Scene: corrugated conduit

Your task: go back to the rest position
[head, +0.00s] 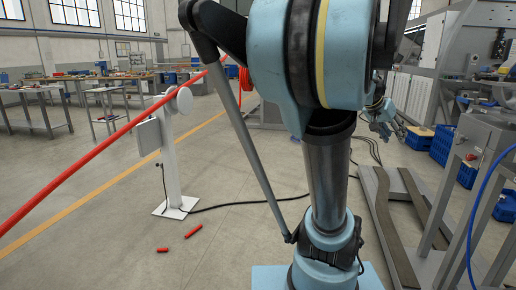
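My light-blue arm fills the middle of the head view. What looks like my gripper (388,128) shows small and dark at the right, past the arm, and is partly hidden by it. Its fingers are too small to tell open from shut, and I see nothing clearly held in it. A long red conduit (92,165) runs diagonally from the left edge up toward the arm, passing by a white stand (172,165) with a round head and a box.
Two short red pieces (194,230) lie on the floor. A black cable (240,204) runs from the stand's base across the floor. Workbenches (35,110) stand at the left. Metal frames (480,150) and blue crates (443,145) crowd the right. The left front floor is mostly clear.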

